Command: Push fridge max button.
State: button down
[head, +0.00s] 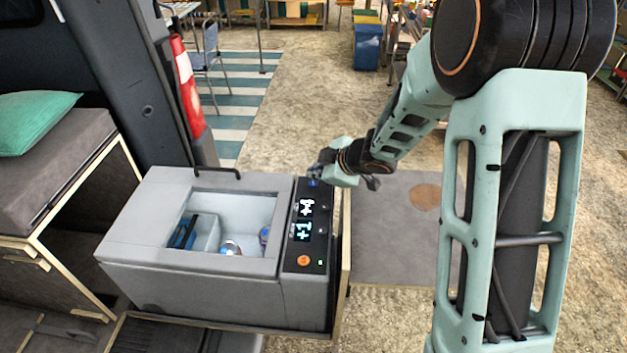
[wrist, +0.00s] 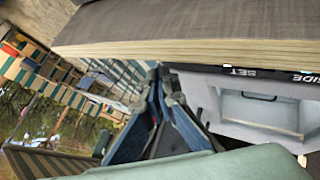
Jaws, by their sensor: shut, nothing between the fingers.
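The grey fridge (head: 130,232) has a see-through lid window and a dark control panel (head: 318,228) along its right side. A blue button (head: 313,183) is at the panel's far end, and an orange button (head: 303,260) is at its near end. Lit displays lie between them. No "max" label is readable. My gripper (head: 316,170) is shut and empty, at the far end of the panel close to the blue button. I cannot tell whether it touches. In the wrist view the fingers (wrist: 163,75) reach near the panel edge (wrist: 240,72), where upside-down "SET" and "SIDE" show.
A wooden board edge (wrist: 180,50) runs beside the panel in the wrist view. A black handle (head: 218,172) stands on the fridge's far side. A bench with a green cushion (head: 32,120) is at the left.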

aim_at(314, 185)
notch_tip(314, 185, up, 5)
jog(key=p, duration=0.4)
jog(key=shift+r+p, duration=0.1)
jog(key=shift+p, duration=0.25)
